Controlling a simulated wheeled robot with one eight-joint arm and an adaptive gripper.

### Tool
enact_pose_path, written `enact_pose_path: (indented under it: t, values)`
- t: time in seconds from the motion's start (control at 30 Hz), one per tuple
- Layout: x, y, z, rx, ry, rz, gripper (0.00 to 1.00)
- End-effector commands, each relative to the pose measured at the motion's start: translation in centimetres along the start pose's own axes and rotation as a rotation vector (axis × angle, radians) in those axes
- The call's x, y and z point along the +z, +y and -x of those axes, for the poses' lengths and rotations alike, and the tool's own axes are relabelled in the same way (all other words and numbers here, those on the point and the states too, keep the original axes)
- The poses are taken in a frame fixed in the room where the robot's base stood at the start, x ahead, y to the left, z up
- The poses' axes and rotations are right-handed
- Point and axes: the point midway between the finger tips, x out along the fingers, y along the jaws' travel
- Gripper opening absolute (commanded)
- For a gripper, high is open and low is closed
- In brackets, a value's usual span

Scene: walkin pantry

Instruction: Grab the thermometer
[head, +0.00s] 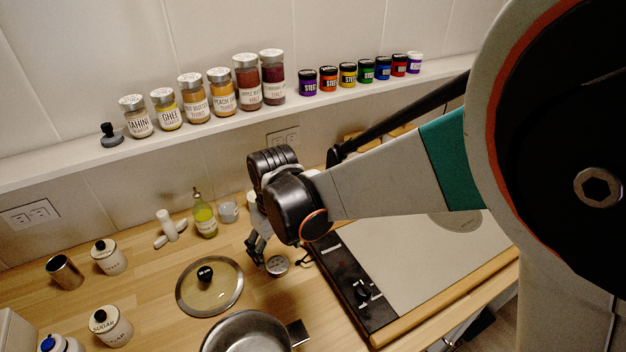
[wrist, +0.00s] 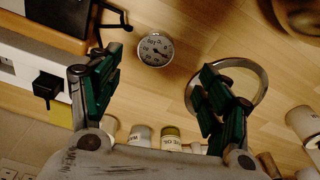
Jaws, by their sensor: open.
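The thermometer is a small round dial (wrist: 155,49) with a pale face, dark marks and a metal rim, lying on the wooden counter in the wrist view. In the head view the thermometer (head: 277,266) lies just right of my fingertips, left of the cooktop. My gripper (head: 261,250) points down over the counter. In the wrist view my gripper (wrist: 160,88) is open and empty, its green-padded fingers far apart. The thermometer shows between the two fingers sideways, a little above their tips in the picture. It appears apart from both fingers.
A cooktop (head: 345,275) with a black knob panel stands to the right. A glass lid (head: 190,299) and a metal pot (head: 213,341) lie to the left and front. An oil bottle (head: 204,217) and a small cup (head: 228,212) stand behind. A shelf (head: 60,168) carries several jars.

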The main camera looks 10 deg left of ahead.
Motion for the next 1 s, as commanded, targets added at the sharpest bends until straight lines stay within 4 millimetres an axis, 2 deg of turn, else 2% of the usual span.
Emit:
enact_pose_path:
  t: [0.03,0.1,0.37,0.7,0.97,1.0]
  values:
    - [0.0,0.0,-1.4,0.0,0.0,0.0,0.71]
    - [0.0,0.0,-2.4,0.0,0.0,-0.001,0.71]
    - [-0.1,0.2,-3.8,0.001,0.001,-0.002,0.71]
    - [-0.2,0.7,-8.2,0.001,0.001,-0.002,0.71]
    - [-0.2,0.7,-8.2,0.001,0.001,-0.002,0.71]
    - [-0.2,0.7,-8.2,0.001,0.001,-0.002,0.62]
